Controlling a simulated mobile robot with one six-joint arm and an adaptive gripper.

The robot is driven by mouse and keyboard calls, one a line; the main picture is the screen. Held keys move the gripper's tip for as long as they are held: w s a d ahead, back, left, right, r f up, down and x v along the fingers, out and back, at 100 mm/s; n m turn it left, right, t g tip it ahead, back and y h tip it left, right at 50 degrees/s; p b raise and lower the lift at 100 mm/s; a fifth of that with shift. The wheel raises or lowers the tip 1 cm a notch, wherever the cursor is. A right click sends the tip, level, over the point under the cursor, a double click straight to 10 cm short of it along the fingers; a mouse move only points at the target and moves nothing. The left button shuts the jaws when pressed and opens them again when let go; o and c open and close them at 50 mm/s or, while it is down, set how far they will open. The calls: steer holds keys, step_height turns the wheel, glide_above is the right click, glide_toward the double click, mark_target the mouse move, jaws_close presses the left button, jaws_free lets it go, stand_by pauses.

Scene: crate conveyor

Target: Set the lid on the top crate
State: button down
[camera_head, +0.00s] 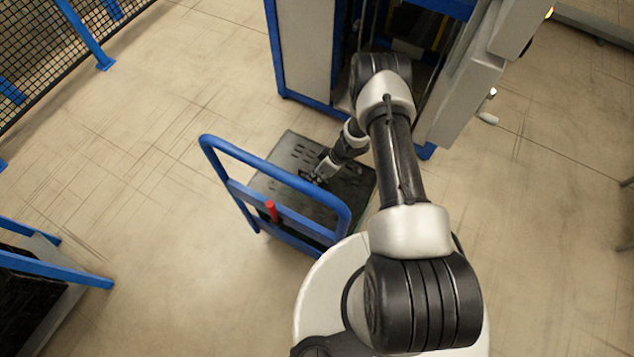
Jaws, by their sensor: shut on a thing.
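The dark grey lid (290,152), a flat rectangular panel with slots, lies roughly level over the blue trolley near the centre of the head view. My gripper (316,178) comes down from the upper right to the middle of the lid. It is shut on the lid; the fingertips are small and dark against it, so the exact grip is unclear. The top crate under the lid is hidden, and I cannot tell whether the lid touches it. The trolley's handle covers the lid's near left edge.
The trolley's blue tubular handle (262,170) rises on the near side, with a red knob (271,210) below it. A blue-framed grey machine (305,50) stands just behind. A blue-framed rack (45,268) is at lower left and a mesh fence (45,45) at upper left. Floor between is clear.

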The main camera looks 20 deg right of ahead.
step_height(320, 180, down, 4)
steer(key=shift+f+b, duration=0.2)
steer(key=shift+b, duration=0.6)
steer(key=shift+r, duration=0.1)
steer(key=c, duration=2.1)
jaws_free()
steer(key=shift+f, duration=0.2)
steer(key=o, duration=0.4)
steer(key=shift+o, duration=0.2)
steer(key=shift+r, duration=0.1)
